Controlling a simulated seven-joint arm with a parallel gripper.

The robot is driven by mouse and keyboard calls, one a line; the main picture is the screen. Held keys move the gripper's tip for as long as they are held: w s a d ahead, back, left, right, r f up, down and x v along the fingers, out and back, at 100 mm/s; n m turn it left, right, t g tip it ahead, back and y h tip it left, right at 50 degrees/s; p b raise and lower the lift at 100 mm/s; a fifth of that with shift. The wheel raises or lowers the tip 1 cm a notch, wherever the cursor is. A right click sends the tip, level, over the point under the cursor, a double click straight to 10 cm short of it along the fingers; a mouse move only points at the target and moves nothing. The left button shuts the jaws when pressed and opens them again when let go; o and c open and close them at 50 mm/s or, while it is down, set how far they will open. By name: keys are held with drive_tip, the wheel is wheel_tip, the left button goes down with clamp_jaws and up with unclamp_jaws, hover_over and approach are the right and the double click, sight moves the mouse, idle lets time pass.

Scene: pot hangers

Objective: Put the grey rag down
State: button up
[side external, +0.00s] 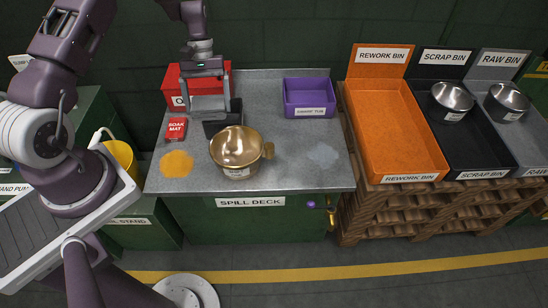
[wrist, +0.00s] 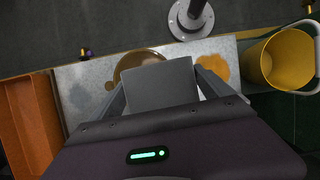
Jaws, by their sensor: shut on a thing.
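My gripper (side external: 209,110) is shut on a flat grey piece, which I take to be the grey rag (side external: 208,103). It holds the rag above the back left of the grey deck top (side external: 290,175). In the wrist view the rag (wrist: 160,86) shows as a plain grey rectangle between the two fingers, hiding part of the deck and pot.
A brass pot (side external: 237,148) stands in front of the dark box. A purple tub (side external: 309,97) is back right. The deck's right front is clear except for a pale patch (side external: 324,155).

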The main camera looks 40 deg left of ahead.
drive_tip(key=w+d+f+n+t, duration=0.1)
drive_tip(key=w+d+f+n, duration=0.25)
drive_tip(key=w+d, duration=0.2)
drive_tip(key=w+d+f+n+t+h, duration=0.1)
drive_tip(key=w+d+f+n+t, duration=0.1)
drive_tip(key=w+d+n, duration=0.3)
drive_tip(key=w+d+f+n+t, duration=0.1)
drive_tip(key=w+d+f+n, duration=0.15)
drive_tip(key=w+d, duration=0.3)
drive_tip(key=d+f+n, duration=0.1)
drive_tip(key=f+n, duration=0.1)
drive_tip(key=f, duration=0.3)
drive_tip(key=d+f+n+t, duration=0.1)
drive_tip(key=f+n, duration=0.1)
drive_tip(key=f, duration=0.3)
drive_tip(key=s+d+f+n+t+y, duration=0.1)
drive_tip(key=f+n, duration=0.1)
drive_tip(key=f, duration=0.3)
drive_tip(key=shift+d, duration=0.2)
drive_tip(key=shift+f, duration=0.1)
drive_tip(key=o, duration=1.4)
drive_tip(key=shift+f, duration=0.1)
drive_tip(key=shift+c, duration=0.2)
drive_tip(key=v, duration=1.2)
drive_tip(key=shift+r, duration=0.25)
